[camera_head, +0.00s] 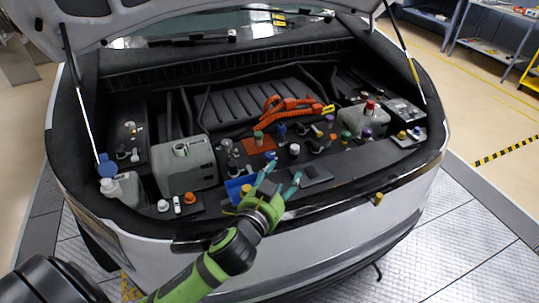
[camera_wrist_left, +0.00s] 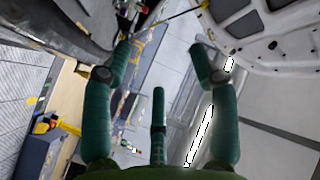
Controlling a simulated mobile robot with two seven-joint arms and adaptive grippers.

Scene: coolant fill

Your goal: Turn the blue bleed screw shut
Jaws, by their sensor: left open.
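Several small coloured caps and knobs stand in the open engine bay of the car. A small blue knob (camera_head: 281,129) stands near the middle, behind a white cap; I cannot tell for sure that it is the bleed screw. My left gripper (camera_head: 283,172) is open, with its teal fingers spread over the front of the bay, nearer than the blue knob and apart from it. In the left wrist view the left gripper (camera_wrist_left: 160,48) shows its fingers apart with nothing between them. The bleed screw cannot be made out there. My right gripper is not in view.
A blue tray (camera_head: 233,189) lies beside the left gripper. A grey tank (camera_head: 184,166) stands left of it, and a blue-capped reservoir (camera_head: 123,188) at far left. Orange cables (camera_head: 290,107) run behind the knobs. The raised hood (camera_head: 180,18) hangs above the bay.

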